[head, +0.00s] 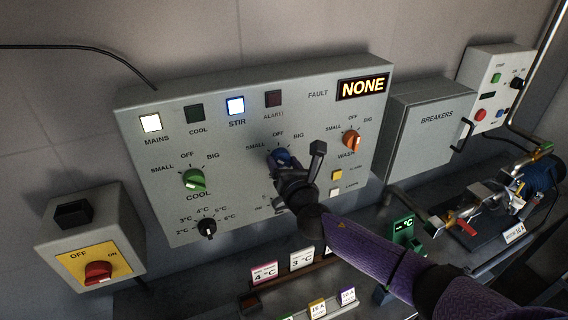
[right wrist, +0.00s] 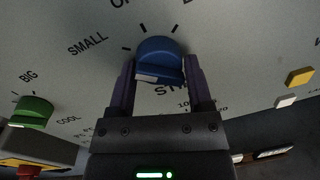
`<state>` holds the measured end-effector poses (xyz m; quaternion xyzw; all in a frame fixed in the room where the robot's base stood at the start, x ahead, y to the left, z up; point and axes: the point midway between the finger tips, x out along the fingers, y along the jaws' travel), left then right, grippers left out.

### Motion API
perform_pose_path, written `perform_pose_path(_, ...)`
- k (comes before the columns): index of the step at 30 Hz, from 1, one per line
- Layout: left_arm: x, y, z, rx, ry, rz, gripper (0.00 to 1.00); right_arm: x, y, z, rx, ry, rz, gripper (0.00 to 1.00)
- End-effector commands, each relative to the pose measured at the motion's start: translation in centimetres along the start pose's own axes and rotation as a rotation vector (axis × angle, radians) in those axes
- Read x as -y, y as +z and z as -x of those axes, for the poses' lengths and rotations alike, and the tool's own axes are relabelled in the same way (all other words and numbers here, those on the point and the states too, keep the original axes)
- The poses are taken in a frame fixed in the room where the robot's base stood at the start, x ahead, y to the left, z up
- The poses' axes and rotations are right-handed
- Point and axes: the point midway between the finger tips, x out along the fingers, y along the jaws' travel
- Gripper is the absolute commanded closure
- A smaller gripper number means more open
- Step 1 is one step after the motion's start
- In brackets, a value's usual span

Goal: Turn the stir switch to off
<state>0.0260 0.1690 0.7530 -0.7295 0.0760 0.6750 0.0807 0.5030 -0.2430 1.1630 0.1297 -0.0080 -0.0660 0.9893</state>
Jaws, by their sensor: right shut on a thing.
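The stir switch is a blue knob (head: 281,157) in the middle of the grey control panel, with SMALL, OFF and BIG marks around it. In the right wrist view the blue knob (right wrist: 159,58) sits between the two fingers, with a pale mark on its front edge. My right gripper (head: 283,166) is shut on it; the fingers also show in the right wrist view (right wrist: 159,80). The gripper partly covers the knob in the head view, and I cannot tell which mark it points to. The STIR lamp (head: 235,105) is lit. My left gripper is not in view.
A green cool knob (head: 193,180) is left of the stir switch and an orange wash knob (head: 352,140) right. A black temperature dial (head: 207,227) sits low on the panel. A red main switch (head: 98,271) is at lower left. The fault display (head: 362,87) reads NONE.

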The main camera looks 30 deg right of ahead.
Motion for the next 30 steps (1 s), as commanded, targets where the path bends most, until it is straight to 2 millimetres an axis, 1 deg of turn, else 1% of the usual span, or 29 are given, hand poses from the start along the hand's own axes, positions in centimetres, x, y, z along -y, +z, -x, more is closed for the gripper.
perform_pose_path(8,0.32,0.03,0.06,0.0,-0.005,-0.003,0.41,-0.07,0.08,0.01,-0.008,-0.002,-0.125,0.94)
perform_pose_path(18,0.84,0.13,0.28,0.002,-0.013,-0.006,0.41,-0.14,0.18,0.01,-0.03,-0.007,-0.423,0.94)
perform_pose_path(30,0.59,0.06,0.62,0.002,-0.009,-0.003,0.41,-0.14,0.34,-0.02,-0.05,-0.011,-0.719,0.94)
